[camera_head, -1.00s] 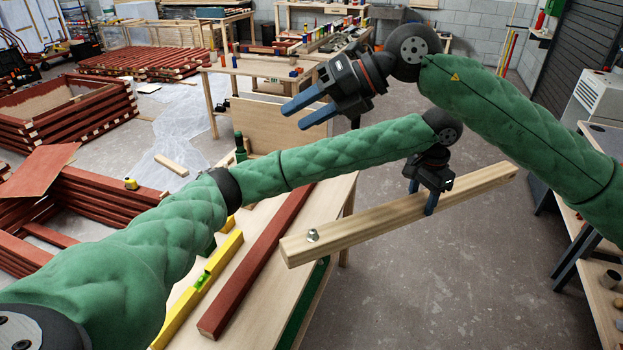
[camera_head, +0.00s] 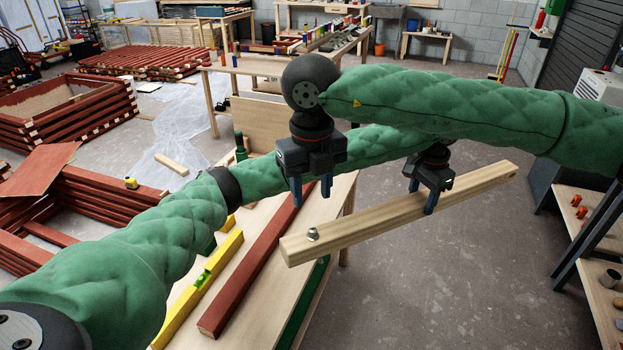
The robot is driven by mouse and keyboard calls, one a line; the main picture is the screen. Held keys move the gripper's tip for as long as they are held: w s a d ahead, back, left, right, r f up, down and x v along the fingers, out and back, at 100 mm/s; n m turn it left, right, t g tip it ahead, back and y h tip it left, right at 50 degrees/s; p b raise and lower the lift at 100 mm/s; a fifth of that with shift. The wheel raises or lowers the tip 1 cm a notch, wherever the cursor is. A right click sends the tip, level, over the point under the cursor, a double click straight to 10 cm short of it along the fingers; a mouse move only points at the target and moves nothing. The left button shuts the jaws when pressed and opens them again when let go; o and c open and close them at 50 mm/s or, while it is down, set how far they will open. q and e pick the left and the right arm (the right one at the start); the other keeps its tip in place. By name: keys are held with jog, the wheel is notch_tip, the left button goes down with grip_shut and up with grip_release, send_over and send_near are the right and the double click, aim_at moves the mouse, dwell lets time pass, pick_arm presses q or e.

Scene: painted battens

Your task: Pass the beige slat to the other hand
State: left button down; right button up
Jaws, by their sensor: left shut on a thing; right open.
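The beige slat (camera_head: 365,222) is a long pale wooden batten, held in the air past the right side of the workbench, with a metal bolt or nut (camera_head: 312,234) on its near left end. My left gripper (camera_head: 423,200) is shut on the slat right of its middle. My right gripper (camera_head: 311,190) is open and points down. In the picture it appears above the slat's left part, apart from it, with its fingers in front of my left forearm.
On the workbench (camera_head: 262,318) lie a red batten (camera_head: 255,268) and a yellow spirit level (camera_head: 200,287). Stacked red battens (camera_head: 95,205) stand at the left. A shelf (camera_head: 600,290) with small parts is at the right. Concrete floor between bench and shelf is clear.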

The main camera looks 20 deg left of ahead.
aim_at(422, 197)
pick_arm(q)
jog(key=shift+r, duration=0.1)
pick_arm(e)
notch_tip(422, 197, down, 10)
jog(key=shift+r, duration=0.1)
jog(key=shift+c, duration=0.2)
grip_shut()
pick_arm(q)
jog(key=c, duration=0.6)
grip_release()
jog(key=shift+c, duration=0.2)
jog(key=shift+w+r, duration=0.1)
jog(key=shift+r, duration=3.85)
